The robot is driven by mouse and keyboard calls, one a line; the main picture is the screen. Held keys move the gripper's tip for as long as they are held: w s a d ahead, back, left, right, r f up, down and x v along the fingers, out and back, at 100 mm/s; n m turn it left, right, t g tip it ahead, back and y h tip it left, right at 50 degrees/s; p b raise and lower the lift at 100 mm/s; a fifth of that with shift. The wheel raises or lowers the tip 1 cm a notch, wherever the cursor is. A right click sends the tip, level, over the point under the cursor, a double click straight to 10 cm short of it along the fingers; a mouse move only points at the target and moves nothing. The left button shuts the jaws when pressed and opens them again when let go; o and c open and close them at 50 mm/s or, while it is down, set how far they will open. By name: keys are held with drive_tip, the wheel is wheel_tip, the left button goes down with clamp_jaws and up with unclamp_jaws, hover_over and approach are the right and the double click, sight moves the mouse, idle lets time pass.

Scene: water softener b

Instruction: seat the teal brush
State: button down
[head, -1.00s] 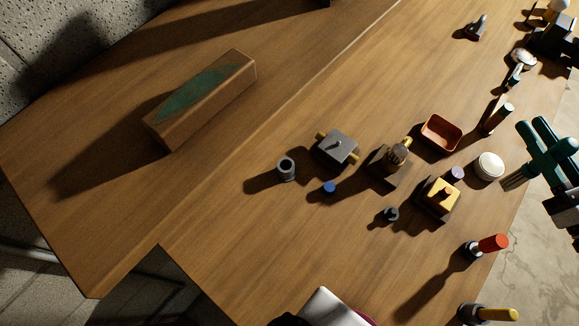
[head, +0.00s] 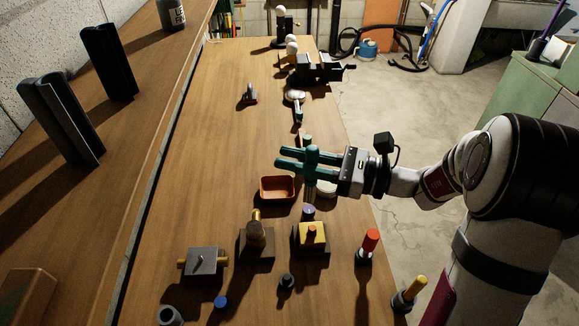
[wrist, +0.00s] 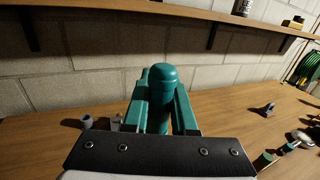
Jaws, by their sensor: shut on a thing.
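The teal brush (head: 311,160) is upright in my gripper (head: 283,158), with its handle between the teal fingers and its lower end pointing down. In the wrist view the brush's rounded teal top (wrist: 163,75) stands between both fingers. A red-handled piece (head: 370,240) and a yellow-handled piece (head: 415,287) stand in dark round bases along the right bench edge. A small dark round piece (head: 286,281) stands left of them. I cannot tell which of these is the brush's seat.
The orange tray (head: 277,197) and a white round jar (head: 326,189) lie near the gripper. Blocks with knobs (head: 311,238) (head: 257,240) and a grey box (head: 203,266) stand nearer. A vise (head: 318,70) is at the far end. The bench's left middle is clear.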

drive_tip(key=s+a+f+n+g, duration=0.3)
drive_tip(key=a+n+g, duration=0.1)
drive_tip(key=a+g, duration=0.4)
drive_tip(key=s+a+f+n+g, duration=0.3)
drive_tip(key=a+n+g, duration=0.25)
drive_tip(key=a, duration=0.45)
drive_tip(key=s+a+f+n+g+h, duration=0.6)
drive_tip(key=s+a+f+g+h, duration=0.1)
drive_tip(key=s+a, duration=0.4)
drive_tip(key=shift+s+a+g+h, duration=0.25)
drive_tip(key=shift+s+g+h, duration=0.15)
drive_tip(key=shift+s+g, duration=0.35)
drive_tip(key=shift+w+f+n, duration=0.1)
drive_tip(key=shift+w+n, duration=0.05)
drive_tip(key=shift+n, duration=0.1)
drive_tip(key=shift+f, duration=2.3)
drive_tip(key=shift+f, duration=0.2)
drive_tip(key=shift+f, duration=2.25)
